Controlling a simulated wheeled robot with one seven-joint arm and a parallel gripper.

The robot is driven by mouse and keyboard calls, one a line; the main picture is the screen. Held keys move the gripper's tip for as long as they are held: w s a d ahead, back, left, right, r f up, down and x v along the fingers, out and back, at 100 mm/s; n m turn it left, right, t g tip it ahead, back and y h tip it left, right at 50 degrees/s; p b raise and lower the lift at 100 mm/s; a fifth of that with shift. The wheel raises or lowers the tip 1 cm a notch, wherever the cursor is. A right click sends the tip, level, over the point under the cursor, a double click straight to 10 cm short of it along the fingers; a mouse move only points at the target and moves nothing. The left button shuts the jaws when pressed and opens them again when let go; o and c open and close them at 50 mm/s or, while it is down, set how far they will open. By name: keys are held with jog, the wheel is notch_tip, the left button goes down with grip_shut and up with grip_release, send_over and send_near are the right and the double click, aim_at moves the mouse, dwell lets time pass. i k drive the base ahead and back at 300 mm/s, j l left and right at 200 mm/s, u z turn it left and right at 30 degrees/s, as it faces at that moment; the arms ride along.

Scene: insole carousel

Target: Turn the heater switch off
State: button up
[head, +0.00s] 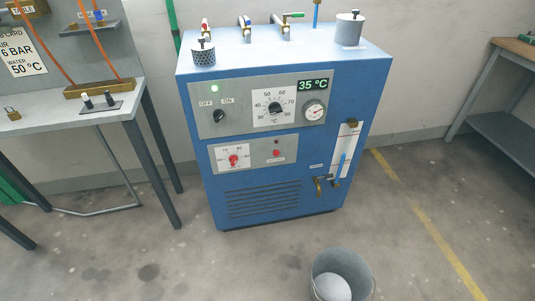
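The heater switch (219,116) is a black rotary knob on the grey upper panel (243,124) of a blue heater cabinet (290,171). OFF is printed at its upper left and ON at its upper right. The knob looks turned toward ON, but it is small in the view. A small pale green lamp (214,88) above it looks lit. A green display (313,85) reads 35 °C. My gripper is not in view.
Beside the switch are a black temperature dial (275,108) and a round gauge (314,111). A red knob (233,160) sits on the lower panel. A bucket (341,276) stands on the floor in front. A workbench (70,114) stands left; floor before the cabinet's left side is clear.

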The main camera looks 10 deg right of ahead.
aim_at(218, 115)
jog(key=i, duration=0.45)
jog(key=i+j, duration=0.1)
jog(key=j, duration=0.25)
jog(key=i+j, duration=0.15)
jog(key=j, duration=0.25)
jog(key=i+j, duration=0.1)
jog(key=j, duration=0.25)
jog(key=z, duration=0.05)
